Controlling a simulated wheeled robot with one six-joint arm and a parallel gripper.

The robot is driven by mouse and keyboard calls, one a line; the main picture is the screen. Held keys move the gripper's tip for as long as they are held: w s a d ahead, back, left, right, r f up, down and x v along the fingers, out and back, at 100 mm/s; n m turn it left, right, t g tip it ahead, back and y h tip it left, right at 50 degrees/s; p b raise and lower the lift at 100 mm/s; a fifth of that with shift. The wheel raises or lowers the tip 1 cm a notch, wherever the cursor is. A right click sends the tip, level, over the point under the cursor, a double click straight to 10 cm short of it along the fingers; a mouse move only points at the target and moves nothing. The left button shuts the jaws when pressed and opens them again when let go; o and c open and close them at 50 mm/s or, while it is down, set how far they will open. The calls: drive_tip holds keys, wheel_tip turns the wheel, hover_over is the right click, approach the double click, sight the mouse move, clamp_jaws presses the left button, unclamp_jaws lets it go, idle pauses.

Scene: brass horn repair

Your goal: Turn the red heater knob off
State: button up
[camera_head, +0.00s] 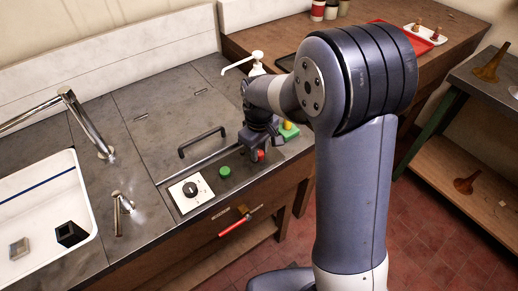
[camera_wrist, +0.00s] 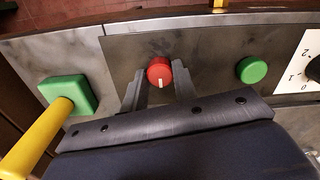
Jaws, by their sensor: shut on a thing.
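The red heater knob (camera_wrist: 159,72) is a round red knob with a white mark on its face, set in the grey counter panel. The mark points toward the bottom of the wrist view. In the head view the knob (camera_head: 260,155) shows just below my gripper (camera_head: 254,150). In the wrist view my gripper (camera_wrist: 156,88) has one finger on each side of the knob and is shut on it. The lower part of the knob between the fingers is partly hidden.
A green button (camera_wrist: 252,70) and a white dial plate (camera_head: 190,192) with a black knob lie beside it. A green block with a yellow handle (camera_wrist: 38,138) is on the other side. A white sink (camera_head: 75,180) is at left.

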drive_tip(key=o, duration=1)
wheel_tip(320, 180, up, 11)
drive_tip(key=shift+f, duration=0.1)
wheel_tip(320, 180, down, 11)
drive_tip(key=shift+r, duration=0.1)
idle(0.6)
drive_tip(key=shift+r, duration=0.15)
